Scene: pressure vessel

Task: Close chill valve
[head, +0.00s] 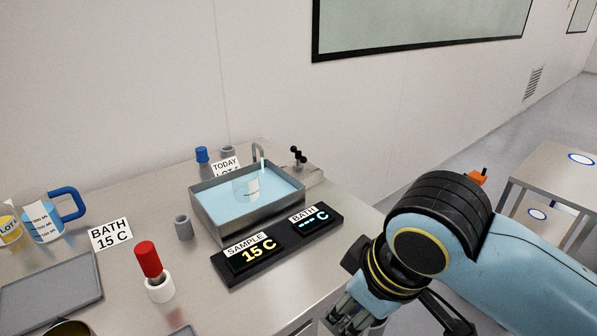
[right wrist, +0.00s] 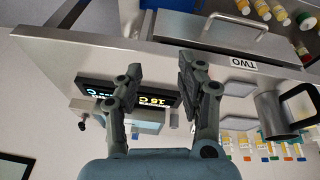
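The chill valve, a black-knobbed handle (head: 298,156), stands at the back right corner of the water bath (head: 203,214). A thin spout (head: 257,152) beside it pours a stream into the blue water. A labelled beaker (head: 246,187) sits in the bath. My right gripper (head: 352,316) is at the front right of the bench, well apart from the valve and partly hidden by its own wrist. The right wrist view shows its two fingers (right wrist: 158,76) spread with nothing between them. A small dark knob, probably the valve, shows there at left (right wrist: 82,123). My left gripper is out of view.
A black display (head: 240,266) reads SAMPLE 15 C, with BATH dashes beside it. A red-topped white holder (head: 158,285), a grey cup (head: 183,227) and a blue-handled jug (head: 42,222) stand to the left. Bench right of the bath is mostly clear.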

